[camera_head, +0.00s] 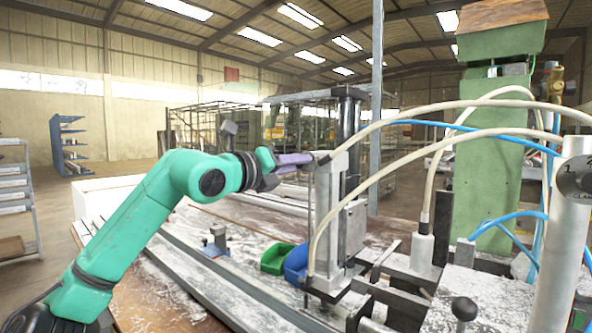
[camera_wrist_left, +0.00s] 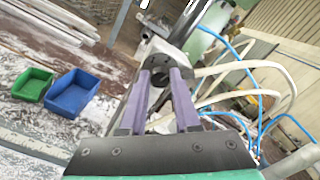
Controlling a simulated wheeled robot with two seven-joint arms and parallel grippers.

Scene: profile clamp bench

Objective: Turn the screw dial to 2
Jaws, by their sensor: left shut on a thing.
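My left gripper (camera_head: 308,160) reaches in from the left at the top of an upright grey metal post. Its two purple fingers are shut on a small knob at a round grey metal face (camera_wrist_left: 158,50), seen from behind the fingers in the left wrist view (camera_wrist_left: 160,78). This appears to be the screw dial; its marks and setting are too small and covered to read. A second round dial (camera_head: 578,180) with the figures 1 and 2 and a partly cut-off label sits on a light post at the right edge, apart from the gripper. My right gripper is not in view.
A green bin (camera_head: 275,260) and a blue bin (camera_head: 296,264) stand on the bench left of the post. White and blue hoses arch across the right side. A green machine column (camera_head: 490,170) stands behind. A black ball knob (camera_head: 465,308) rises at the front.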

